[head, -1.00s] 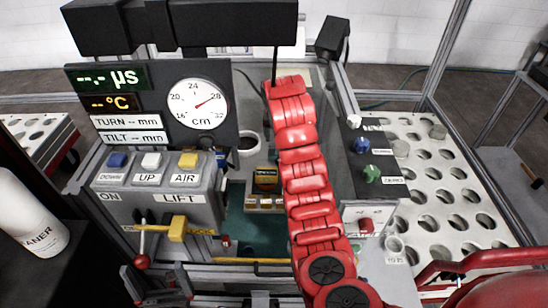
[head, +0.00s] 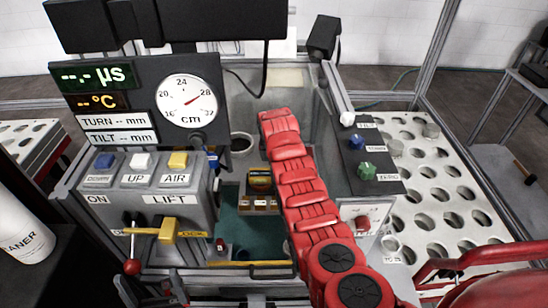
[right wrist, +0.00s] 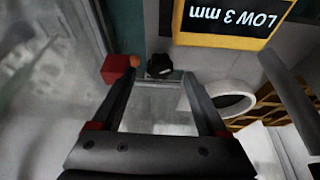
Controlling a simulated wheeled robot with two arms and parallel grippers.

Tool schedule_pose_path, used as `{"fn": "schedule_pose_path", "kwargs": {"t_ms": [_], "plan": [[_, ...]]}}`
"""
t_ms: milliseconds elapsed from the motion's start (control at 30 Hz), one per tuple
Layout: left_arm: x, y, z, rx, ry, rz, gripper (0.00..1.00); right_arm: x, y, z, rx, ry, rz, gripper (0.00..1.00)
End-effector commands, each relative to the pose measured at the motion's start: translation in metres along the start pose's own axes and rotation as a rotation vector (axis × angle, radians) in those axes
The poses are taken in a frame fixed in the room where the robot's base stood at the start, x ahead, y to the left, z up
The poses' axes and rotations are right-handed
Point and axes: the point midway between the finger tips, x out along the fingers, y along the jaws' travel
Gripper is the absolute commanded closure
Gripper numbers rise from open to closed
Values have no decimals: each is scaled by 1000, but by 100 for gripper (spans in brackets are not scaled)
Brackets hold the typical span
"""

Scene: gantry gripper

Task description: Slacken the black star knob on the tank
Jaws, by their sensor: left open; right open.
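The black star knob (right wrist: 160,66) shows in the right wrist view, just beyond and between the fingertips of my right gripper (right wrist: 158,78). That gripper is open, its two dark fingers apart with nothing between them; I cannot tell how far the knob is from the tips. In the head view my red right arm reaches into the tank (head: 287,78), and its gripper and the knob are hidden. My left gripper (head: 151,287) is open and empty at the lower left, in front of the tank below the lift panel.
A red block (right wrist: 118,68) sits left of the knob, and a white ring-shaped rim (right wrist: 232,98) sits right of it. The lift panel (head: 150,190) and yellow lock handle (head: 168,230) stand at left, a perforated table (head: 437,215) at right.

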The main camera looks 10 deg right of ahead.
Motion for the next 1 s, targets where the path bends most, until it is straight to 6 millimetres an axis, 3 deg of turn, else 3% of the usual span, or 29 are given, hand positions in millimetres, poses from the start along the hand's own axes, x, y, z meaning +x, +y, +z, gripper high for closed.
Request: {"fn": "schedule_pose_path", "kwargs": {"t_ms": [300, 767, 1000], "plan": [[-1, 0, 0, 0, 0, 0, 0, 19, 0, 0, 1, 0, 0, 24], [-1, 0, 0, 0, -1, 0, 0, 22, 0, -1, -1, 4, 0, 24], [-1, 0, 0, 0, 0, 0, 0, 22, 0, -1, -1, 4, 0, 67]]}}
